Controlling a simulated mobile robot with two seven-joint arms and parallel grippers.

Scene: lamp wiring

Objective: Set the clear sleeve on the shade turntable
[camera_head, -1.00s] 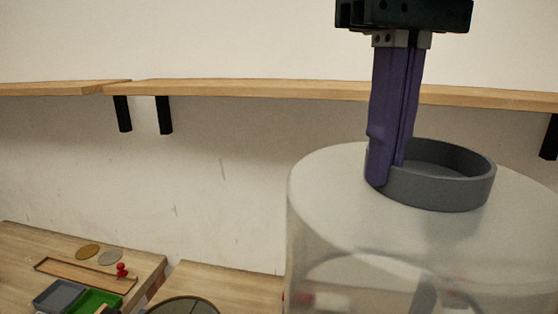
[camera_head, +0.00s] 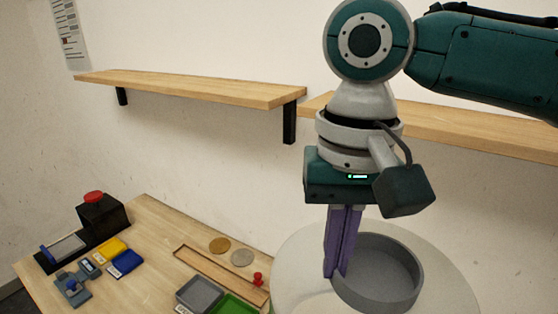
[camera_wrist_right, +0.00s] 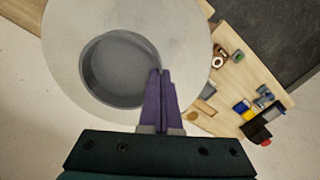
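My left gripper is out of view.
A wooden table at left holds a red-button box (camera_head: 102,214), yellow (camera_head: 110,249) and blue (camera_head: 125,263) trays, a wooden strip tray (camera_head: 205,266), two discs, and grey (camera_head: 199,293) and green (camera_head: 238,305) bins. Wall shelves (camera_head: 190,86) run behind.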

